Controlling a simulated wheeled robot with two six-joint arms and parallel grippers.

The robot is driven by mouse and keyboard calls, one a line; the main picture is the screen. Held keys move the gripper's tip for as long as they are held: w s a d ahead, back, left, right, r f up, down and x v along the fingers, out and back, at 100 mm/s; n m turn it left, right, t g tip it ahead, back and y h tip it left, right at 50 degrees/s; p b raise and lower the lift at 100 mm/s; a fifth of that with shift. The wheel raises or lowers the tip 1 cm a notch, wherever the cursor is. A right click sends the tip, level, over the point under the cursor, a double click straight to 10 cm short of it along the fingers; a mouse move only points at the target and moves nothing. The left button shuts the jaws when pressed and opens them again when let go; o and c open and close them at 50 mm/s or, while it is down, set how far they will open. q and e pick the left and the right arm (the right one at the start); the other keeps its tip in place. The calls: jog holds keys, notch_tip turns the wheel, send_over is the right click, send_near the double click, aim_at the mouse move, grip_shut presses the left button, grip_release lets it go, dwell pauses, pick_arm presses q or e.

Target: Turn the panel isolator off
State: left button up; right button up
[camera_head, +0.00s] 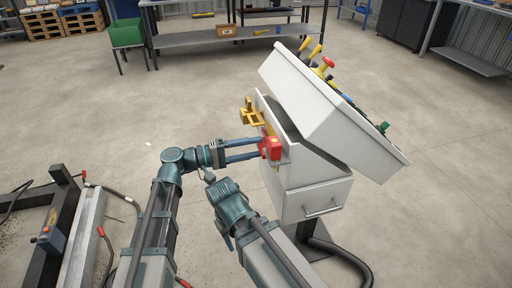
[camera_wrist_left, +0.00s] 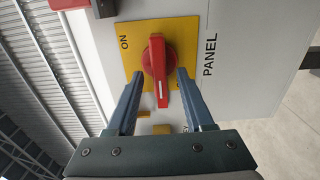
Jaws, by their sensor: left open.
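The panel isolator has a red handle (camera_wrist_left: 157,62) on a yellow plate (camera_wrist_left: 186,33) in the left wrist view. The handle stands nearly upright in that picture, with a white line at its lower end. ON shows at the plate's upper left. A partly hidden marking is beside the right finger. My left gripper (camera_wrist_left: 158,82) is open, with one finger on each side of the handle. Contact cannot be told. In the head view my left gripper (camera_head: 259,149) reaches a red part (camera_head: 271,147) on the console's left side. My right gripper cannot be made out.
The white console (camera_head: 318,115) has a sloping top with levers and a red button (camera_head: 328,62). A yellow bracket (camera_head: 250,113) sticks out just above the red part. A drawer handle (camera_head: 322,208) is on the lower front. Open floor lies behind.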

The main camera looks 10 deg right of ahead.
pick_arm(q)
jog(key=a, duration=1.2)
jog(key=shift+s+a, duration=0.25)
jog(key=shift+a, duration=0.05)
jog(key=s+a+f+y, duration=0.3)
jog(key=f+y, duration=0.2)
jog(key=f, duration=0.3)
jog(key=s+a+f+y, duration=0.2)
jog(key=f+y, duration=0.3)
jog(key=f, duration=0.3)
jog(key=s+a+f+m+y, duration=0.1)
jog(key=s+a+f+y, duration=0.1)
jog(key=a+f+y, duration=0.3)
jog(key=s+a+f+y, duration=0.1)
jog(key=s+a+y, duration=0.15)
jog(key=a, duration=0.55)
jog(key=s+d+m+y, duration=0.25)
jog(key=s+d, duration=0.25)
jog(key=d, duration=0.5)
notch_tip(320, 180, up, 27)
jog(key=p, duration=2.6)
jog(key=shift+d+f+m+g+h+p, duration=0.15)
jog(key=shift+m+g+h+p, duration=0.15)
jog(key=shift+m+g+h, duration=0.15)
